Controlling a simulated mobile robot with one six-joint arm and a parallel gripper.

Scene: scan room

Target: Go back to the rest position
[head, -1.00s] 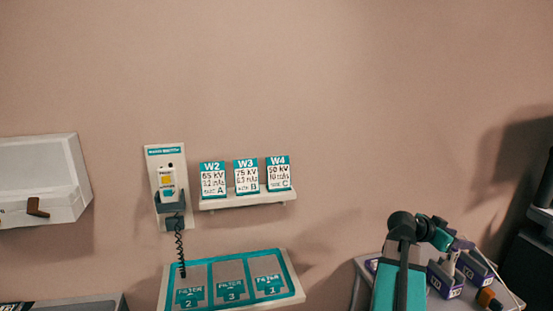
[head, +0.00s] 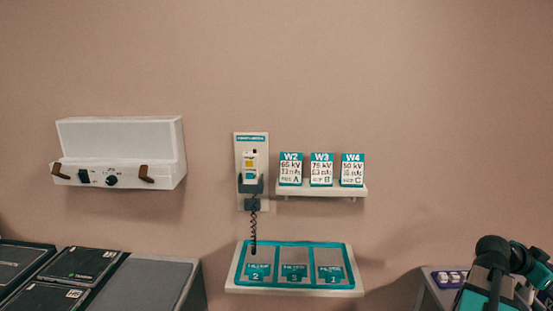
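My arm (head: 492,272), black and teal, shows in the bottom right corner of the head view. It bends over toward the right edge, where the picture cuts off part of its wrist. The gripper's fingers cannot be made out there, so I cannot tell whether they are open or shut or hold anything.
A grey table (head: 428,296) with purple-and-white blocks (head: 450,278) stands behind my arm. A filter tray (head: 295,291), a wall handset (head: 250,169), a card shelf (head: 322,190) and a white wall box (head: 120,140) are ahead. Black cases (head: 82,265) lie at lower left.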

